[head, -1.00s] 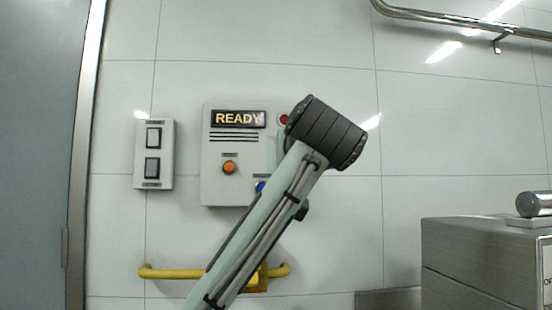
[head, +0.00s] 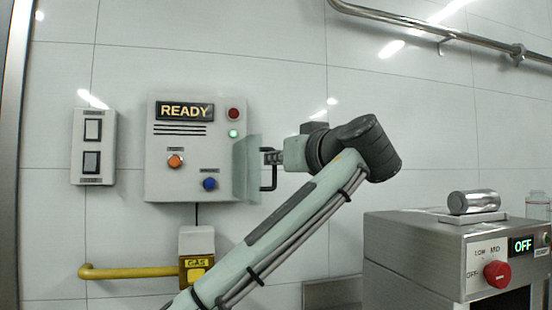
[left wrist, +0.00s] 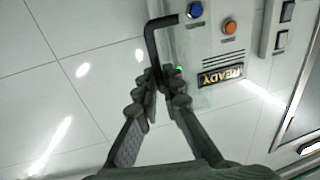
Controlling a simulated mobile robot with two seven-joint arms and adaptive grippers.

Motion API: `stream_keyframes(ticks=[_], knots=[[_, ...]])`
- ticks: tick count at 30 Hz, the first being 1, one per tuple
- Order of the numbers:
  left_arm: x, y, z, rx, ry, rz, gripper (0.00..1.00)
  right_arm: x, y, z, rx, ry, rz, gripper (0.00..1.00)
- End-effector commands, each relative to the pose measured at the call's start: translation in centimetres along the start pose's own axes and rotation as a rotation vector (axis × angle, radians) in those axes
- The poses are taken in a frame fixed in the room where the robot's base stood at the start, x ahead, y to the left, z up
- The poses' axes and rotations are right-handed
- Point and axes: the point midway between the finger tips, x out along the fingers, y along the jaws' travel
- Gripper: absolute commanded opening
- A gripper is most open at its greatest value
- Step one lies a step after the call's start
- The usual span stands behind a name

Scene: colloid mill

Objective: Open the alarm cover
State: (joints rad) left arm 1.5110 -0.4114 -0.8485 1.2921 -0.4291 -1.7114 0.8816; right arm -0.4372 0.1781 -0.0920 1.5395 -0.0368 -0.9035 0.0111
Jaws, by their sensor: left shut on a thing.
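The control box (head: 195,190) with a lit READY sign hangs on the tiled wall. The alarm cover, a pale green see-through panel (head: 246,170), stands at the box's right edge and reaches past it to the right. Its black bar handle (head: 268,187) is on the cover's right side; the handle also shows in the left wrist view (left wrist: 151,42). My left gripper (head: 270,156) is shut on the handle, with its fingers around one end in the left wrist view (left wrist: 160,88). My right gripper is not in view.
The box carries an orange button (head: 175,161), a blue button (head: 209,183), a red lamp and a lit green lamp. A switch plate (head: 93,147) is to its left. A yellow gas pipe (head: 130,272) runs below. A steel machine (head: 410,245) stands at lower right.

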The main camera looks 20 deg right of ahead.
Motion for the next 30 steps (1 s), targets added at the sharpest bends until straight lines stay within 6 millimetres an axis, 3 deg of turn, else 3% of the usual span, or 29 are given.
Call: stream_keyframes(ticks=[4, 6, 10, 20, 30], knots=[[0.1, -0.3, -0.7, -0.003, 0.014, -0.004, 0.0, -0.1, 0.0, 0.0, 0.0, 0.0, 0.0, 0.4], [0.1, -0.3, -0.7, -0.003, 0.014, -0.004, 0.15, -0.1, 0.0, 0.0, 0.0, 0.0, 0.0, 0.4], [0.1, -0.3, -0.6, -0.003, 0.013, -0.004, 0.29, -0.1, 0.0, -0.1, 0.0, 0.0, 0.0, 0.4], [-0.3, -0.2, -0.6, -0.003, 0.013, -0.001, 0.29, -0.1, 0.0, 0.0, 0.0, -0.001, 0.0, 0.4], [-5.6, -0.1, -0.4, -0.001, 0.012, 0.0, 0.29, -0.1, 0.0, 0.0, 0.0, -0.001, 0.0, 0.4]])
